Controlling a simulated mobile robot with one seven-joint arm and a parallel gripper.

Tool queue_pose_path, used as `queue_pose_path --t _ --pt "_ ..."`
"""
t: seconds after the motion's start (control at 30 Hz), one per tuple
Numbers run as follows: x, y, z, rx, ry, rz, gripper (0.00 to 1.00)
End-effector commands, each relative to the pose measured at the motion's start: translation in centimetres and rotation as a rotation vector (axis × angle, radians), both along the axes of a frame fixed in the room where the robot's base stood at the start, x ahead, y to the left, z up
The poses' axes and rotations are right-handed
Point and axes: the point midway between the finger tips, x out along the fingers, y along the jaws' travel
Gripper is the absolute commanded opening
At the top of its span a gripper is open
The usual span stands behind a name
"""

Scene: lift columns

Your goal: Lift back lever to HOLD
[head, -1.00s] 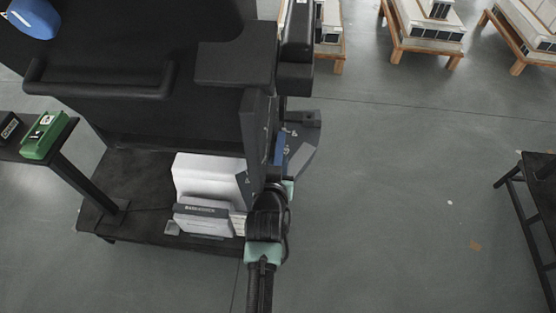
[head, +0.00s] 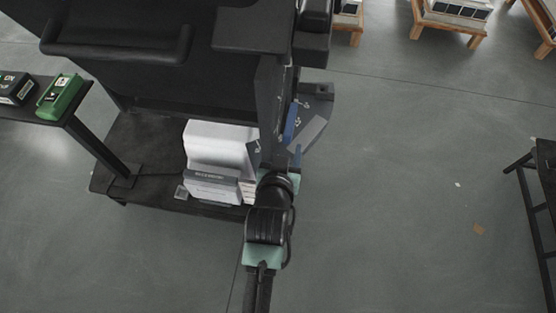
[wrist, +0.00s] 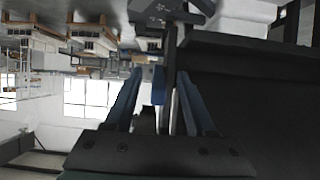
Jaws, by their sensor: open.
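A dark plate with white marks (head: 314,122) shows at the right side of the black machine in the head view. A dark plate with pale print (wrist: 160,10) is at the top of the wrist view. My gripper (wrist: 159,76) is open, with one dark blue finger on each side. A thin dark bar (wrist: 171,52) runs from that plate down between the fingers, and a blue piece (wrist: 158,86) sits beside it. I cannot tell whether either finger touches them. In the head view my arm and the machine hide most of the gripper and the back lever.
The black machine (head: 190,75) stands close on the left of my arm. White boxes (head: 215,150) sit on its low black base. A side table (head: 60,105) holds a green box (head: 63,96).

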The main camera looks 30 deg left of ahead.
Motion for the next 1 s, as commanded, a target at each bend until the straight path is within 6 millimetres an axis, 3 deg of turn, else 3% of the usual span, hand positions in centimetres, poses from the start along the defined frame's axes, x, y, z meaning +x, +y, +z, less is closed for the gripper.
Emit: queue_pose_path --t 0.3,0.5,0.7,1.0 --pt "-5.9 -1.7 -0.2 -0.002 0.004 -0.001 0.55" --pt "-8.6 -2.5 -0.1 0.000 0.002 -0.001 0.55" --pt "-9.8 -2.8 0.0 0.000 0.000 -0.001 0.55" --pt "-9.9 -2.9 0.0 0.000 -0.001 0.000 0.55"
